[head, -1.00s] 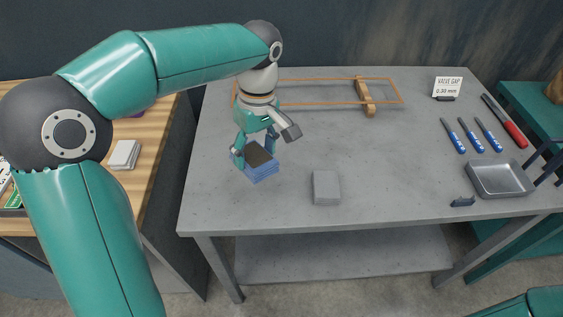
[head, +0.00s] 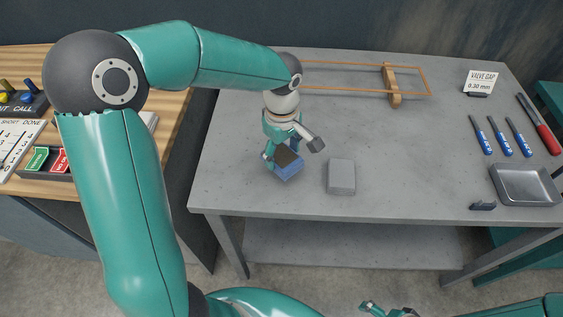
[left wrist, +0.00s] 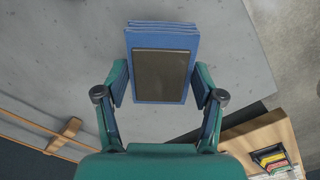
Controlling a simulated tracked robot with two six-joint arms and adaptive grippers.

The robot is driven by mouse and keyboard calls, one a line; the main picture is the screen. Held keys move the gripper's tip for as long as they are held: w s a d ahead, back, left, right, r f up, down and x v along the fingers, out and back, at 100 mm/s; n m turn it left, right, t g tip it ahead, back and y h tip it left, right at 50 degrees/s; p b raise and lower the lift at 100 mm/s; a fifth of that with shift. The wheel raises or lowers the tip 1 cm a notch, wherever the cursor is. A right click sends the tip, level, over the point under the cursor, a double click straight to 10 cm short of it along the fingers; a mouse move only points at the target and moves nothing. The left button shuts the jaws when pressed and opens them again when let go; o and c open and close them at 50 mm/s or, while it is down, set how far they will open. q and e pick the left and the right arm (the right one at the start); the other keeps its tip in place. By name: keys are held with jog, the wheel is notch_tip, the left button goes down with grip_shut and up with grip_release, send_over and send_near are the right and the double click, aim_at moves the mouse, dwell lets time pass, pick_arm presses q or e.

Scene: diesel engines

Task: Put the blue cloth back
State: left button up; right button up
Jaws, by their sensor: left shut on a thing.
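The blue cloth (head: 289,172) is a folded stack with a dark brown patch on its upper face. It is in my left gripper (head: 283,156), over the left part of the grey table. The left wrist view shows the folded cloth (left wrist: 162,38) between the two fingers of the left gripper (left wrist: 162,88), which are shut on its sides. I cannot tell whether its underside touches the table. Part of my right gripper (head: 387,310) shows at the bottom edge of the head view, too cut off to read.
A folded grey stack (head: 341,176) lies just right of the cloth on the grey table (head: 420,180). An orange wire frame with a wooden block (head: 391,86) lies behind. Blue-handled tools (head: 497,136) and a metal tray (head: 524,185) are at right. A wooden bench (head: 165,130) stands left.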

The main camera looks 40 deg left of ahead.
aim_at(282, 165)
pick_arm(q)
notch_tip(282, 165, down, 4)
jog(key=shift+f, duration=0.25)
jog(key=shift+s+f, duration=0.15)
jog(key=shift+f, duration=0.05)
jog(key=shift+c, duration=0.3)
jog(key=o, duration=1.1)
jog(key=shift+r, duration=0.1)
notch_tip(282, 165, up, 12)
jog(key=shift+a, duration=0.1)
